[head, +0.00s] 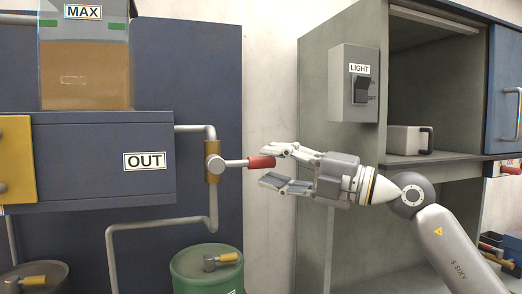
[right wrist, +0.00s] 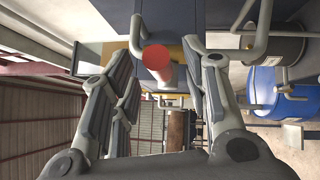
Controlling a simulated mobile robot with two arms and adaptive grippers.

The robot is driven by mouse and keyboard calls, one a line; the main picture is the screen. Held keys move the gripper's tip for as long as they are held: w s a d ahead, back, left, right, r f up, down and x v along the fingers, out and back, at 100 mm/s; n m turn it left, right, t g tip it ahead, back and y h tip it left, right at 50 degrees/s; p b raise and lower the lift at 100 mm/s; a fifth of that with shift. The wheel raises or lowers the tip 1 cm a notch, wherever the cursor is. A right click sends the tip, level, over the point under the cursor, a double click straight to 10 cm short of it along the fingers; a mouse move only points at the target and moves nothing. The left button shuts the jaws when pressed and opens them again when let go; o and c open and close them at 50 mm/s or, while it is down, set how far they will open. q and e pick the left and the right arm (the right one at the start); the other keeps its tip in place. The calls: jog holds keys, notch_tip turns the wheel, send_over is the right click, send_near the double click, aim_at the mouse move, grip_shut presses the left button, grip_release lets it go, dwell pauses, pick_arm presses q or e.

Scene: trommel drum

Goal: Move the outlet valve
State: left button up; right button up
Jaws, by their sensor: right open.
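The outlet valve (head: 213,162) is a brass body on a grey pipe, just right of the OUT label (head: 145,160). Its lever points right, about level, and ends in a red grip (head: 261,162). My right gripper (head: 272,168) is open, its fingers pointing left at the grip's end. In the head view the upper finger is close to the grip and the lower finger is below it. In the right wrist view the red grip (right wrist: 157,58) shows between the open fingers. I cannot tell whether a finger touches it. My left gripper is not in view.
A green drum (head: 207,262) stands below the valve. A grey LIGHT switch box (head: 354,83) is on the cabinet side (head: 314,130) above my right gripper. A tank labelled MAX (head: 84,60) stands on the left. The pale wall between the cabinets is bare.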

aim_at(244, 162)
jog(key=x, duration=0.2)
jog(key=shift+a+r+p, duration=0.2)
jog(key=shift+a+p, duration=0.1)
jog(key=shift+p, duration=0.1)
jog(key=shift+w+a+f, duration=0.1)
jog(key=shift+w+a, duration=0.2)
jog(key=shift+w, duration=0.05)
grip_shut()
